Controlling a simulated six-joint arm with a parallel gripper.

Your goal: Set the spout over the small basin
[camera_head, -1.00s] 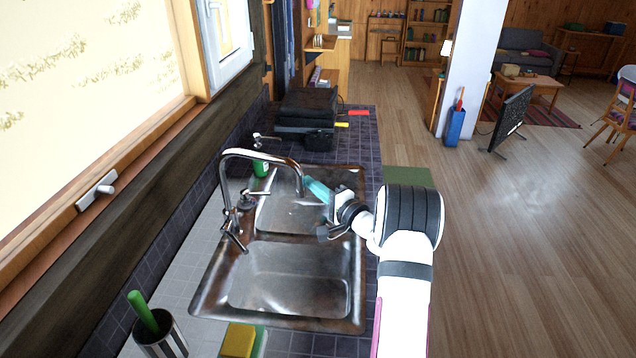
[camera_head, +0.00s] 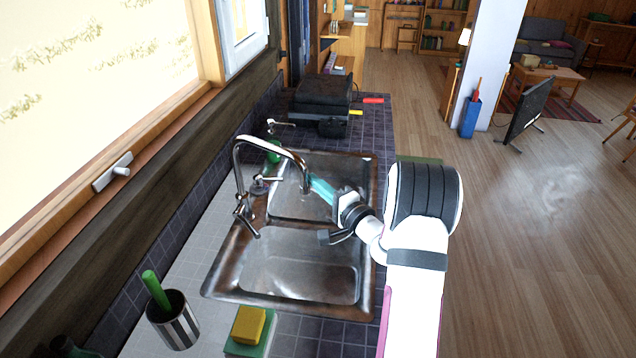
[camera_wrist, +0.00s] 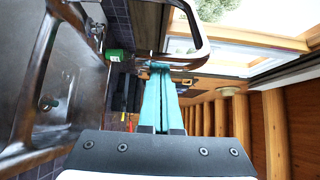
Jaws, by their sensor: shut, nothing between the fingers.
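The chrome tap's spout (camera_head: 268,150) arches up from behind the double sink (camera_head: 228,268). Its tip hangs over the far basin (camera_head: 350,172), just beyond the divider. The near basin (camera_head: 300,275) is empty; perspective leaves unclear which basin is smaller. My gripper (camera_head: 313,183) has teal fingers, shut and empty, beside the spout's downturned end. I cannot tell whether they touch it. In the wrist view the spout (camera_wrist: 204,38) loops across the top close to the shut fingertips (camera_wrist: 160,66), and a basin (camera_wrist: 75,75) lies at left.
A steel cup (camera_head: 174,325) with a green-handled tool and a yellow sponge (camera_head: 249,324) stand at the near counter edge. A green bottle (camera_head: 273,150) is behind the tap. Black cases (camera_head: 322,95) sit beyond the sink. The window wall bounds the left.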

